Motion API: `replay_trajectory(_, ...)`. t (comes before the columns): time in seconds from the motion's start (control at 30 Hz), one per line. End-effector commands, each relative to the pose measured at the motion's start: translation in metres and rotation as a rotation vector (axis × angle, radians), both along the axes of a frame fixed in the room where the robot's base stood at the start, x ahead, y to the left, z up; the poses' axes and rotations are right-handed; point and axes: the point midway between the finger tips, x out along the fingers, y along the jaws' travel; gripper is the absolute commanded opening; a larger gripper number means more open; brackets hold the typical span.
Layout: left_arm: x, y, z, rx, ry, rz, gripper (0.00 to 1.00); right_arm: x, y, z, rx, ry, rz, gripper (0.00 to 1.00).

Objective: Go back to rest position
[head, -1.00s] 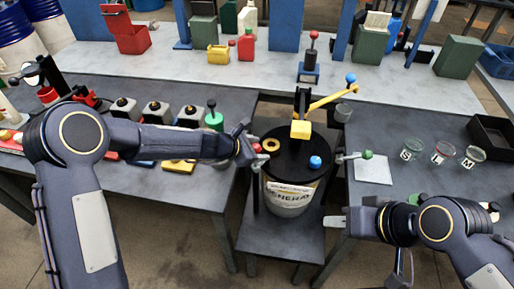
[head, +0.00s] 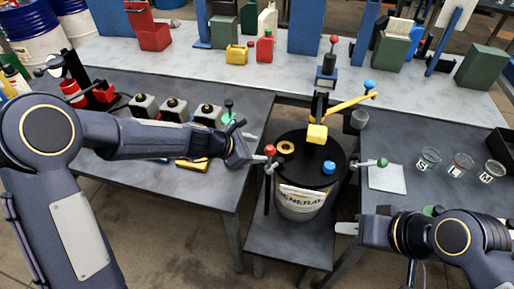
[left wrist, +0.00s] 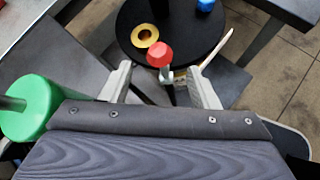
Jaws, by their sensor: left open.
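My left gripper (head: 252,148) is open and empty at the right edge of the left table. In the left wrist view its two fingers (left wrist: 162,84) stand apart. A red-knobbed tap (head: 270,151) is just beyond them, apart from the fingers; its red knob also shows in the left wrist view (left wrist: 159,54). The tap stands beside the black-topped oil drum (head: 301,203). My right gripper (head: 347,228) is low at the right, near the front edge of the right table; its jaw gap is not clear.
A green-topped tap (head: 382,163) is right of the drum. Beakers (head: 428,160) and a white sheet (head: 386,179) lie on the right table. Several grey cans (head: 174,108) stand behind my left arm. A green cylinder (left wrist: 28,108) is close to my left gripper.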

Motion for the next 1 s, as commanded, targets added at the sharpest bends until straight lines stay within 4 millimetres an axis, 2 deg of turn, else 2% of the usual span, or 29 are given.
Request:
replay_trajectory(0.3, 0.000, 0.001, 0.002, 0.003, -0.008, -0.004, 0.55, 0.000, 0.000, 0.000, 0.000, 0.000, 0.000, 0.36)
replay_trajectory(0.37, -0.002, 0.006, 0.009, 0.013, -0.034, -0.022, 0.55, 0.000, 0.000, 0.000, 0.000, 0.000, 0.000, 0.36)
replay_trajectory(0.47, -0.013, 0.024, 0.034, 0.056, -0.132, -0.094, 0.55, 0.000, 0.000, 0.000, 0.000, 0.000, 0.000, 0.36)
replay_trajectory(0.57, -0.037, 0.053, 0.068, 0.144, -0.289, -0.219, 0.55, 0.000, 0.000, 0.000, 0.000, 0.000, 0.000, 0.36)
replay_trajectory(0.7, -0.089, 0.100, 0.104, 0.324, -0.519, -0.431, 0.55, 0.000, 0.000, 0.000, 0.000, 0.000, 0.000, 0.36)
replay_trajectory(0.83, -0.145, 0.139, 0.118, 0.512, -0.687, -0.625, 0.55, 0.000, 0.000, 0.000, 0.000, 0.000, 0.000, 0.36)
replay_trajectory(1.0, -0.218, 0.185, 0.113, 0.772, -0.832, -0.873, 0.55, 0.000, 0.000, 0.000, 0.000, 0.000, 0.000, 0.36)
